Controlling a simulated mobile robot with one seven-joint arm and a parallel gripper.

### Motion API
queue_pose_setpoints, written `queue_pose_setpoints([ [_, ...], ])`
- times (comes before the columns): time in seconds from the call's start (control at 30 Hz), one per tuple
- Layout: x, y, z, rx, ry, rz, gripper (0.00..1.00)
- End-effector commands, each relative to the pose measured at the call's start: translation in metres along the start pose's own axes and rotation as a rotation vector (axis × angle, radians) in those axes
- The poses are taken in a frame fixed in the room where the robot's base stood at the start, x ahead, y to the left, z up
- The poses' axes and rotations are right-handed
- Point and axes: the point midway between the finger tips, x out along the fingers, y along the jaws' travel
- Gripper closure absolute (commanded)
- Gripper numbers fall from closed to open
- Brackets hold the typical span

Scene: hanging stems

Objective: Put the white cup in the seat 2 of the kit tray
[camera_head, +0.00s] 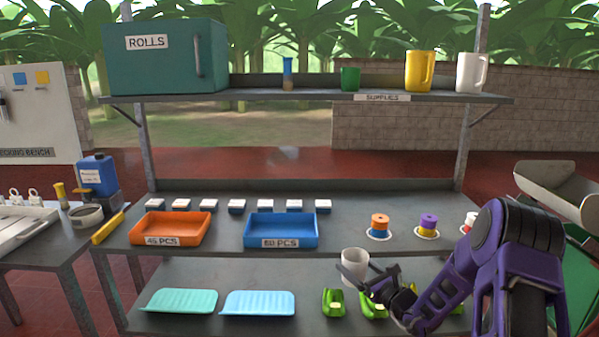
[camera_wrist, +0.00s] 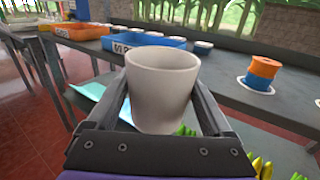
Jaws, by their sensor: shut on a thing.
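The white cup (camera_head: 355,262) is upright between the fingers of my gripper (camera_head: 362,277), in front of the bench's front edge and above the lower shelf. In the wrist view the cup (camera_wrist: 160,88) fills the space between both fingers (camera_wrist: 160,112), its open mouth up and looking empty. My gripper is shut on it. A pale tray (camera_head: 22,232) stands on the left table, cut off by the picture edge. I cannot tell whether it is the kit tray, and no seat numbers are readable.
Orange (camera_head: 170,229) and blue (camera_head: 281,230) trays and several spools (camera_head: 380,225) stand on the bench. Green items (camera_head: 333,303) and two shallow trays (camera_head: 258,304) lie on the lower shelf. A blue jug (camera_head: 97,174) stands on the left table. The upper shelf (camera_head: 310,95) overhangs behind.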

Motion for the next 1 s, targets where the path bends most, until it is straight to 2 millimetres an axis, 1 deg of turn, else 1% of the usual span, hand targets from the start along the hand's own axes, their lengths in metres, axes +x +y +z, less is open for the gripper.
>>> queue_pose_setpoints([
  [0.03,-0.021,0.014,-0.012,0.008,0.005,0.01,0.69],
  [0.1,-0.046,0.034,-0.021,0.006,0.004,0.02,0.69],
  [0.2,-0.078,0.058,-0.026,0.003,0.003,0.015,0.69],
  [0.3,-0.104,0.076,-0.026,0.002,0.002,-0.003,0.69],
  [0.4,-0.122,0.088,-0.022,0.0,0.001,-0.023,0.69],
  [0.5,-0.134,0.096,-0.02,-0.001,0.001,-0.04,0.69],
  [0.6,-0.14,0.1,-0.018,-0.003,0.0,-0.048,0.69],
  [1.0,-0.141,0.1,-0.017,-0.003,0.0,-0.051,0.69],
])
